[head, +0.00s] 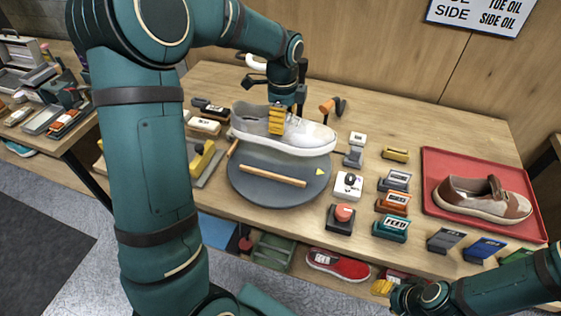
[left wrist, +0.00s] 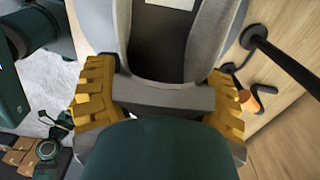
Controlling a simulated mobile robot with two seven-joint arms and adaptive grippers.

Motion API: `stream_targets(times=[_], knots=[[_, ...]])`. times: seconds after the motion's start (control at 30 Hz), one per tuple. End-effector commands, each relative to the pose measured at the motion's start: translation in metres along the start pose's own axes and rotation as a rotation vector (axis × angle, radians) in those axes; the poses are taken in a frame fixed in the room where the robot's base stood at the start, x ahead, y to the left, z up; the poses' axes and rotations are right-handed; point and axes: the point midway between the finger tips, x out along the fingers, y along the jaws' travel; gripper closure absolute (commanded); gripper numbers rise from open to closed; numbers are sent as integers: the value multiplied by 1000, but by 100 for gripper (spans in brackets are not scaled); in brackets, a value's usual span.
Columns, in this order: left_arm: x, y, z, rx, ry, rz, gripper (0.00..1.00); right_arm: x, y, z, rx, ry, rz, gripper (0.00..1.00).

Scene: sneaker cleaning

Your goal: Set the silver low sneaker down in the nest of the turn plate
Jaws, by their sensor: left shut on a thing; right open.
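The silver low sneaker (head: 307,138) is held by my left gripper (head: 277,119), toe to the right in the head view. In the left wrist view the yellow fingers (left wrist: 160,98) lie on both sides of the sneaker's collar (left wrist: 205,45), with its dark inside between them. The dark grey turn plate (head: 250,192) is below the sneaker, with a wooden bar (head: 272,176) and a yellow triangle (head: 319,172) on top. The sneaker hides the plate's back part; I cannot tell whether they touch. My right gripper (head: 382,287) is low at the front right, open, apart from the sneaker.
A red tray (head: 437,159) at right holds a beige and brown shoe (head: 482,198). Small blocks, brushes and a red-topped button box (head: 341,218) stand right of the plate. A yellow-handled tool (head: 204,156) lies left. A red shoe (head: 338,265) is below the table's front edge.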

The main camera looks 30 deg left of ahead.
Motion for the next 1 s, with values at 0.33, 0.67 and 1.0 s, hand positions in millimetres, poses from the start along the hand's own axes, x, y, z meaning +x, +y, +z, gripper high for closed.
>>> stream_targets(times=[0.33,0.67,1.0], knots=[[45,0,2,22,0,1,72,9,3,4,-2,-8,-1,53],[80,0,2,21,-1,3,72,15,6,6,-4,-13,-1,53],[98,-1,2,20,0,-1,72,17,6,8,-5,-17,-2,53]])
